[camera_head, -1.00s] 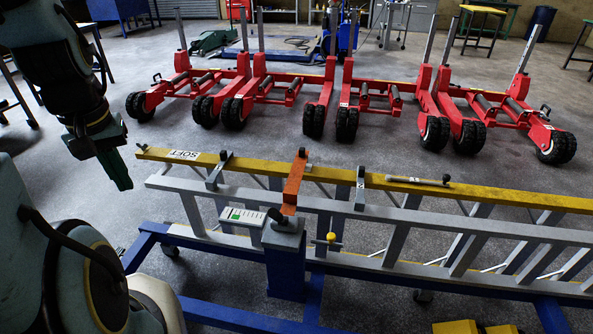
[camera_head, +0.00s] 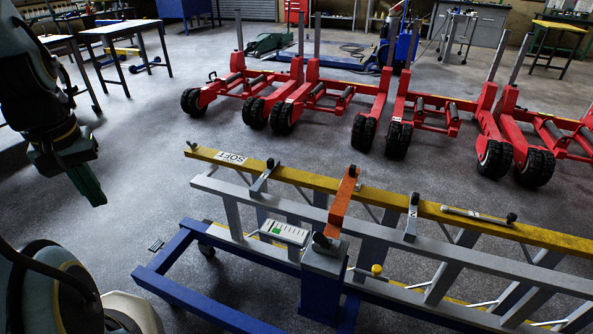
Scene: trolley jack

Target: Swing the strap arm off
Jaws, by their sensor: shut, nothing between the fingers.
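The orange strap arm (camera_head: 342,205) lies across the yellow beam (camera_head: 300,177) and the grey ladder-like rail (camera_head: 430,243). Its near end sits at a grey block on top of a blue post (camera_head: 322,292), and its far end has a dark knob over the yellow beam. My gripper (camera_head: 92,190) hangs in the air at the left, shut and empty, well apart from the strap arm. Its green fingers point down.
Grey clamps stand on either side of the strap arm, left (camera_head: 262,178) and right (camera_head: 411,217). A wrench-like tool (camera_head: 478,215) lies on the yellow beam. Red wheeled jacks (camera_head: 330,95) stand behind. Floor between my gripper and the beam is clear.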

